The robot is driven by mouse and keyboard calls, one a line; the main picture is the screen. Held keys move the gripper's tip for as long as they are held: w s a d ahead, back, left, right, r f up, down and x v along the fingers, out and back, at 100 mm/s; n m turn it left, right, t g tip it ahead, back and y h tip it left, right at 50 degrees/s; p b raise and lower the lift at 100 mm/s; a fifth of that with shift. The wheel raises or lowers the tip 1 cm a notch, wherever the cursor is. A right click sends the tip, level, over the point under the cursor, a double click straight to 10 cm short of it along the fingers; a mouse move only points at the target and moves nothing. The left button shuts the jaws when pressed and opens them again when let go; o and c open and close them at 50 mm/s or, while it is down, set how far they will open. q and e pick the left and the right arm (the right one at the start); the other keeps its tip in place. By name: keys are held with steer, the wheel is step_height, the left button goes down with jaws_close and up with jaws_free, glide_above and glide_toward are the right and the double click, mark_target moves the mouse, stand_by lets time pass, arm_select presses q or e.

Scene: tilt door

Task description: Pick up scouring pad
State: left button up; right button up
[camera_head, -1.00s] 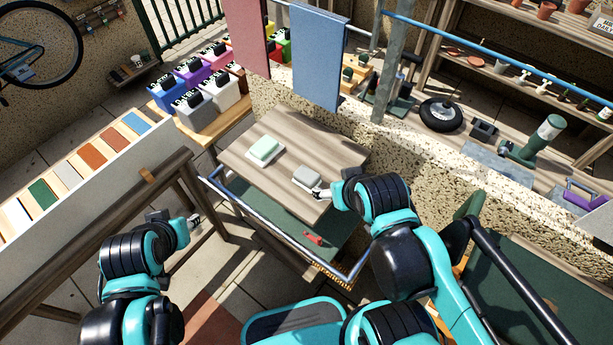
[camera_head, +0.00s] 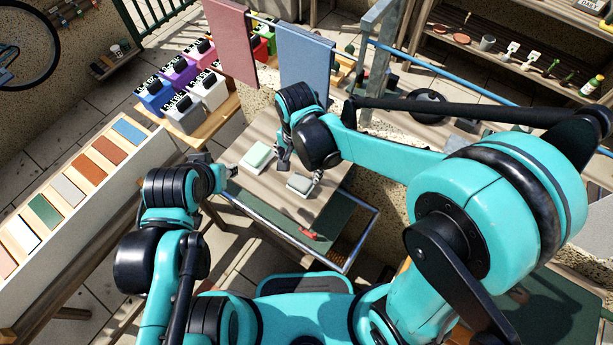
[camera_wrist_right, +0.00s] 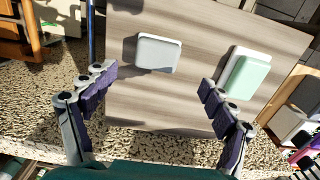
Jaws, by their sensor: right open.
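A grey rounded pad (camera_head: 299,184) lies flat on a small wooden tabletop, and it also shows in the right wrist view (camera_wrist_right: 158,52). A pale green pad on a white base (camera_head: 257,155) lies to its left in the head view and to its right in the wrist view (camera_wrist_right: 247,75). I cannot tell for certain which is the scouring pad. My right gripper (camera_wrist_right: 160,92) is open and empty above the tabletop, its fingers spread wide, with the grey pad ahead between their lines. My left gripper (camera_head: 229,172) is left of the tabletop; its jaws are unclear.
The wooden tabletop (camera_head: 315,208) has bare room around both pads. A metal rail (camera_head: 290,238) runs along its near side, with a red item (camera_head: 308,234) below. Blue cloth (camera_head: 305,62) and pink cloth (camera_head: 229,40) hang behind. Labelled bins (camera_head: 185,113) stand at the back left.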

mark_target(300, 181)
steer(key=f, duration=0.2)
steer(key=f+b, duration=0.1)
steer(key=f, duration=0.2)
steer(key=f+b, duration=0.1)
steer(key=f, duration=0.1)
steer(key=shift+s+f, duration=0.15)
steer(key=shift+s, duration=0.2)
steer(key=c, duration=1.2)
steer(key=shift+s, duration=0.15)
steer(key=shift+c, duration=0.2)
steer(key=shift+c, duration=0.6)
steer(key=shift+r, duration=0.4)
steer(key=shift+c, duration=0.7)
steer(key=r, duration=0.2)
steer(key=r+p, duration=0.1)
steer(key=r, duration=0.1)
steer(key=shift+s+d+p, duration=0.15)
steer(key=shift+d+p, duration=0.15)
steer(key=shift+d, duration=0.1)
steer(key=s+d+r, duration=0.1)
steer(key=d+r, duration=0.1)
steer(key=d, duration=0.1)
steer(key=s+d+r+p, duration=0.1)
steer(key=s+d+r, duration=0.1)
steer(key=d, duration=0.1)
steer(key=s+d+r+p, duration=0.1)
steer(key=s+d+r, duration=0.1)
steer(key=d, duration=0.1)
steer(key=shift+s+d+r, duration=0.15)
steer(key=shift+s, duration=0.1)
